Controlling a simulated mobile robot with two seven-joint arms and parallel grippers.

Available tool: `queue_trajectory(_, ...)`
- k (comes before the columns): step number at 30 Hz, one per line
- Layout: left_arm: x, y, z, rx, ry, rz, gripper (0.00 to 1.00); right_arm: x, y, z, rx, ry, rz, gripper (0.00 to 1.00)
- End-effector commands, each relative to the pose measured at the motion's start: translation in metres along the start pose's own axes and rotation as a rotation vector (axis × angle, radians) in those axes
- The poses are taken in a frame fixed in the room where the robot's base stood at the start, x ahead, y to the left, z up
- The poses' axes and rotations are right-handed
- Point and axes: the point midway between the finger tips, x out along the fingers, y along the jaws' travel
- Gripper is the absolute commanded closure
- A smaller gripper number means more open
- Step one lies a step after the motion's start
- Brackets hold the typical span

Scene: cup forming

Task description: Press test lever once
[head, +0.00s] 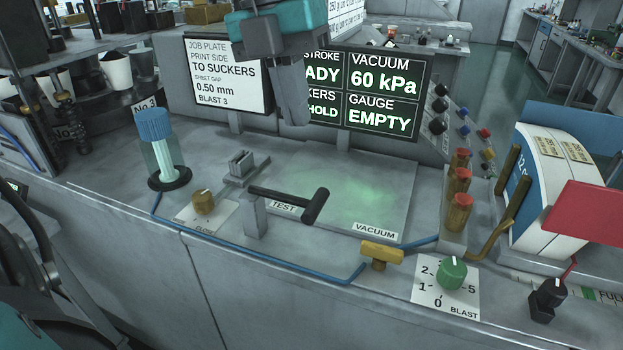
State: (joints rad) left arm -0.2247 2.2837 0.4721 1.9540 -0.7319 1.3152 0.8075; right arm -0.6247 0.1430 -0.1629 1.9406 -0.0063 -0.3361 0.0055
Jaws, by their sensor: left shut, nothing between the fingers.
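The test lever (290,198) is a black bar with a thick dark cross-handle at its right end, in the middle of the grey bench top. It rises from a small grey post (255,215) and lies over a white label reading TEST (283,207). My left gripper (294,120) hangs from a teal wrist at the top centre. Its grey fingers are shut and empty, pointing down, apart from the lever and above it in the picture. It hides part of the green-lettered screen. My right gripper is not in view.
A blue-capped glass cylinder (162,150) and brass knob (204,201) stand left of the lever. A yellow valve (381,254), green blast knob (452,272) and brass-coloured fittings (459,205) are to the right. The screen (384,90) reads VACUUM 60 kPa, GAUGE EMPTY.

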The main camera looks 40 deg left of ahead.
Motion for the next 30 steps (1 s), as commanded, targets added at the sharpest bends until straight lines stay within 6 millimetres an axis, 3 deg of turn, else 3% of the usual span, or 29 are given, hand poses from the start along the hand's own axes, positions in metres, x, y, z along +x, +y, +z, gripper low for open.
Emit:
queue_trajectory(9,0.071,0.001,-0.001,0.0,0.006,0.001,1.0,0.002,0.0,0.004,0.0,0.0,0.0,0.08)
queue_trajectory(15,0.098,0.0,-0.001,-0.001,0.004,0.0,1.0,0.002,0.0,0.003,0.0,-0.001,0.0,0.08)
queue_trajectory(21,0.109,0.0,0.0,0.0,0.0,-0.001,1.0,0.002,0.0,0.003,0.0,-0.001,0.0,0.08)
queue_trajectory(30,0.109,0.0,0.0,0.0,0.0,-0.001,1.0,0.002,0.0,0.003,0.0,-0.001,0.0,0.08)
